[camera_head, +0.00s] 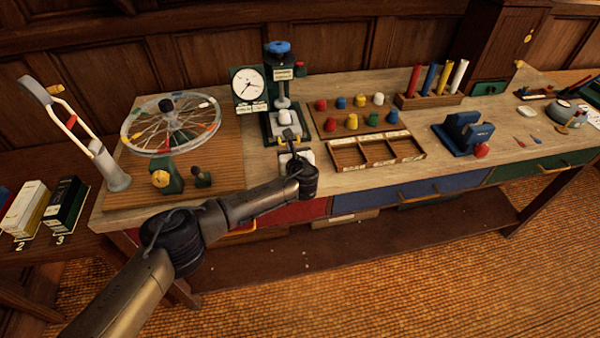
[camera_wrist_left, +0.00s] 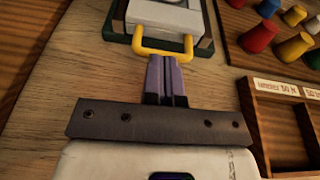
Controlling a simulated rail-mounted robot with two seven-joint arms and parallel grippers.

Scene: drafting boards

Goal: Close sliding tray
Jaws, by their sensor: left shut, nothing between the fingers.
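In the head view, the left gripper (camera_head: 290,135) reaches in from the front, hiding the handle. How far out the tray stands is hard to tell. My right gripper is not in view.
A spoked wheel (camera_head: 174,125) stands left of the stand and a dial (camera_head: 249,85) beside it. To the right are a board of coloured knobs (camera_head: 351,122) and a wooden compartment tray (camera_head: 377,152). Drawers, including a blue one (camera_head: 407,194), line the bench front.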

